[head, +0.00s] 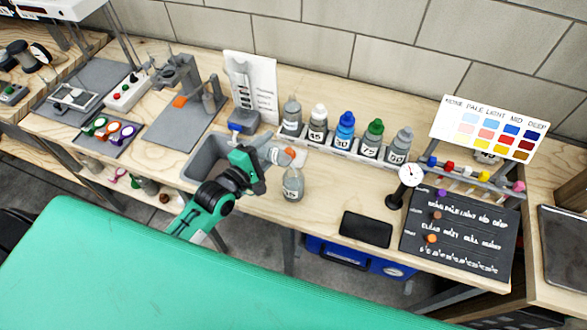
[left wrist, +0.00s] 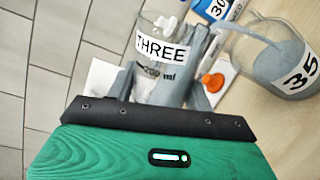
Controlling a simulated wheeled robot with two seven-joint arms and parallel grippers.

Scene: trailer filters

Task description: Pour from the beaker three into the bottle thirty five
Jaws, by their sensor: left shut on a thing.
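The beaker marked THREE (left wrist: 160,48) is clear, with a white label and a volume mark. My left gripper (head: 266,157) is shut on it, one finger on each side in the left wrist view (left wrist: 162,85). In the head view the beaker (head: 276,155) is partly hidden by the gripper and looks tilted to the right. The bottle marked 35 (head: 293,185) stands on the bench just right of and in front of the gripper. In the left wrist view the bottle (left wrist: 272,62) shows grey contents, its neck beside the beaker. My right gripper is not in view.
Several capped bottles stand in a rack (head: 331,145) behind. An orange cap (left wrist: 212,82) lies near the bottle. A black pad (head: 366,229), a gauge (head: 410,173) and a dark board (head: 455,240) are at right.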

